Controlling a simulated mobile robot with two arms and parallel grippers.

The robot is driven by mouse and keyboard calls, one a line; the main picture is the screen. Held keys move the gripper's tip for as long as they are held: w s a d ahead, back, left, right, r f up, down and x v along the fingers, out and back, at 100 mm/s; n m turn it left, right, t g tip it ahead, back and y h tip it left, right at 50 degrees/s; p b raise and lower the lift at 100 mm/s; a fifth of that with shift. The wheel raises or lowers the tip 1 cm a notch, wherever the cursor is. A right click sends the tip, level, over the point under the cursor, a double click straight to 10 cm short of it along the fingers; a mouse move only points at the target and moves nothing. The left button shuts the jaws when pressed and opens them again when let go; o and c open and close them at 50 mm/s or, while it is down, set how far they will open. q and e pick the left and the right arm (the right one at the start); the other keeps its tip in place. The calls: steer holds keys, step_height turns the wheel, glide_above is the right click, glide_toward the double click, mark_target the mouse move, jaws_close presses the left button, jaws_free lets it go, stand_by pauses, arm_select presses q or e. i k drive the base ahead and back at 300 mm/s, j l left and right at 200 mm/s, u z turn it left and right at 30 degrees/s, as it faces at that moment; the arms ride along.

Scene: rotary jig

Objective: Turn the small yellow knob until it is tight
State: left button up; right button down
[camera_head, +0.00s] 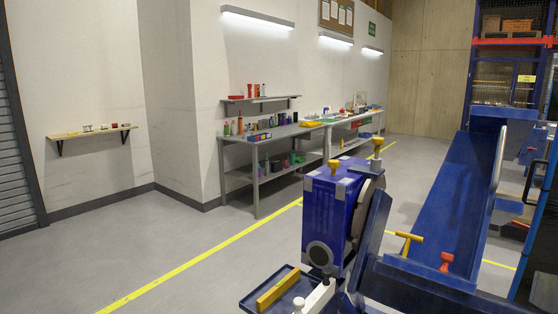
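A blue jig body (326,212) with grey corner plates stands in the lower middle of the head view. A small yellow knob (334,164) sits upright on its top face. A yellow T-shaped handle (409,239) and a red knob (446,259) stand on the blue frame further right. How tight any knob is cannot be told. Neither of my grippers can be made out in this view.
A blue tray (250,299) with a yellow bar (278,288) lies at the jig's lower left, beside a white piece (318,297). A long blue chute (455,200) rises to the right. A grey workbench (270,136) stands behind. The floor at left is clear.

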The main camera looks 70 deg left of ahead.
mark_target(332, 164)
steer(key=u, duration=1.8)
